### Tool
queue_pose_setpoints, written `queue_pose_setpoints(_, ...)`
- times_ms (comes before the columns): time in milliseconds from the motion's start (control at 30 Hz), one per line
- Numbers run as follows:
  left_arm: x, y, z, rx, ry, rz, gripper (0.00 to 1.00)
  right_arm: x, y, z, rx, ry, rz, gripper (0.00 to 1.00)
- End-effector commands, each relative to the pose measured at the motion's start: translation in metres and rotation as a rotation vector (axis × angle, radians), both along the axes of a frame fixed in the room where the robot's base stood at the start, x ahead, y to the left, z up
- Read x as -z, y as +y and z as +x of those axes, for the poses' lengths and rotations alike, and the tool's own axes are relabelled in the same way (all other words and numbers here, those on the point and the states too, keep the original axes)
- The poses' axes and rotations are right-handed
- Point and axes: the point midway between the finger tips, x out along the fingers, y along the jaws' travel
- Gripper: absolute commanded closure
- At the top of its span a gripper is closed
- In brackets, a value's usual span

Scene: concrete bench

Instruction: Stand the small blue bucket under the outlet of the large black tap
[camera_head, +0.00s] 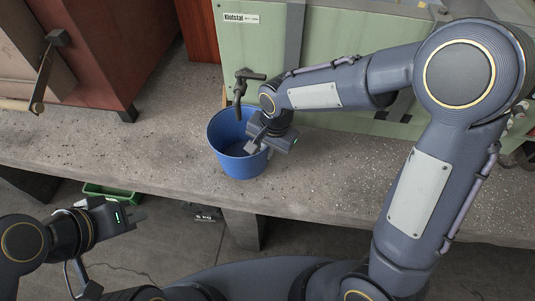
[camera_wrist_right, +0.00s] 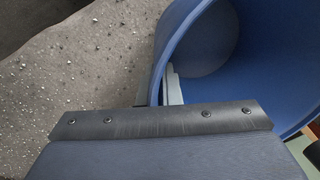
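The small blue bucket (camera_head: 232,166) stands upright on the concrete bench. The black tap (camera_head: 241,88) is behind it, and its downturned outlet appears over the far part of the bucket's opening. Exact depth is hard to judge. My right gripper (camera_head: 252,143) is at the bucket's right-hand rim. In the right wrist view the gripper (camera_wrist_right: 157,92) has one finger inside and one outside the blue bucket wall (camera_wrist_right: 200,40), close against it. My left gripper (camera_head: 138,216) is low at the left, in front of the bench and away from the bucket; its finger gap is unclear.
A pale green cabinet (camera_head: 340,30) stands behind the bench (camera_head: 330,185). A red-brown box (camera_head: 105,55) with a lever is at the back left. A green tray (camera_head: 110,192) lies below the bench. Bench surface is clear on both sides of the bucket.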

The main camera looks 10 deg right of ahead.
Motion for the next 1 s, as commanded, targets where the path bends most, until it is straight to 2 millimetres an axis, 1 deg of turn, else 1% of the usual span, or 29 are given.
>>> queue_pose_setpoints(33, 0.001, 0.000, 0.000, 0.000, 0.000, 0.000, 1.00, 0.010, 0.000, -0.001, -0.001, 0.005, -0.002, 1.00)
queue_pose_setpoints(100, 0.002, 0.000, 0.000, 0.000, 0.000, 0.000, 1.00, 0.020, 0.000, -0.001, 0.000, 0.005, -0.001, 1.00)
queue_pose_setpoints(167, 0.002, 0.000, 0.000, 0.000, 0.000, 0.000, 1.00, 0.025, 0.000, -0.001, 0.000, 0.003, -0.001, 1.00)
queue_pose_setpoints(467, 0.002, 0.000, 0.000, 0.000, 0.000, 0.000, 1.00, 0.027, 0.000, -0.001, 0.000, 0.000, 0.000, 1.00)
queue_pose_setpoints(600, 0.007, 0.000, 0.000, 0.000, 0.000, 0.000, 1.00, 0.032, 0.000, -0.001, 0.000, 0.000, 0.000, 1.00)
queue_pose_setpoints(633, 0.006, 0.000, 0.000, 0.000, 0.000, 0.000, 1.00, 0.031, 0.000, -0.001, 0.000, 0.001, 0.000, 0.93)
queue_pose_setpoints(700, 0.006, 0.000, 0.000, 0.000, 0.000, 0.000, 1.00, 0.031, 0.000, -0.001, 0.000, 0.001, 0.000, 0.84)
queue_pose_setpoints(800, 0.006, 0.000, 0.000, 0.000, 0.000, 0.000, 1.00, 0.031, 0.000, -0.001, 0.000, 0.001, 0.000, 0.73)
queue_pose_setpoints(1000, 0.005, 0.000, 0.000, 0.000, 0.000, 0.000, 1.00, 0.031, 0.000, -0.001, 0.000, 0.001, 0.000, 0.73)
